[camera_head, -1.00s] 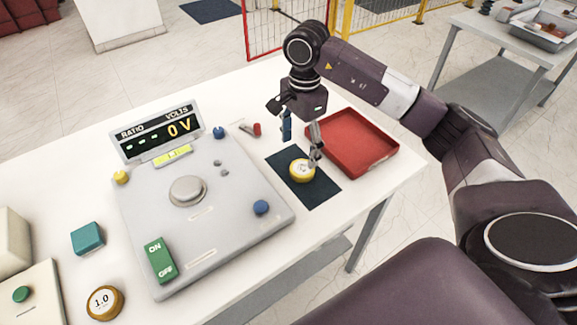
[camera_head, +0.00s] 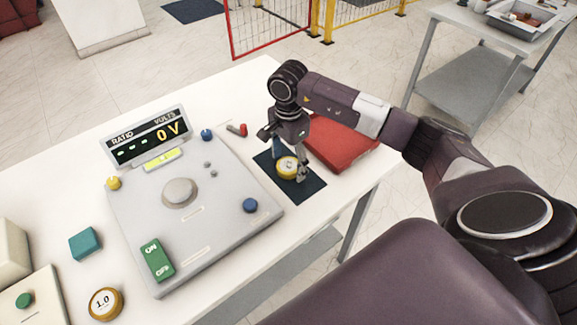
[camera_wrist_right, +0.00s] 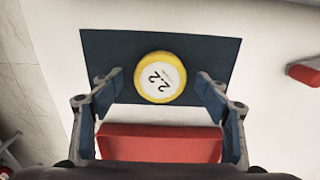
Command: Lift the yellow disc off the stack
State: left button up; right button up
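A round yellow disc (camera_head: 287,168) with a white top lies on a dark blue mat (camera_head: 310,188). The right wrist view shows this disc (camera_wrist_right: 161,78) marked 2.2; whether anything lies beneath it I cannot tell. My right gripper (camera_head: 289,163) is low over the mat and open, its fingers on either side of the disc. In the right wrist view the fingertips of the right gripper (camera_wrist_right: 160,82) show gaps to the disc on both sides. Another yellow disc (camera_head: 105,303), marked 1.0, lies at the front left. My left gripper is not in view.
A red tray (camera_head: 345,150) stands right behind the mat, partly hidden by my right arm. A grey tester (camera_head: 215,225) with a 0 V display (camera_head: 150,136) stands left of the mat. A small red-tipped part (camera_head: 238,130) lies behind it.

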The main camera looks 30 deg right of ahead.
jog(key=c, duration=1.2)
jog(key=shift+c, duration=1)
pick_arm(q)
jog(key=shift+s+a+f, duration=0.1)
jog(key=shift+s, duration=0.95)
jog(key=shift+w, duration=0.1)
pick_arm(e)
jog(key=shift+r, duration=0.15)
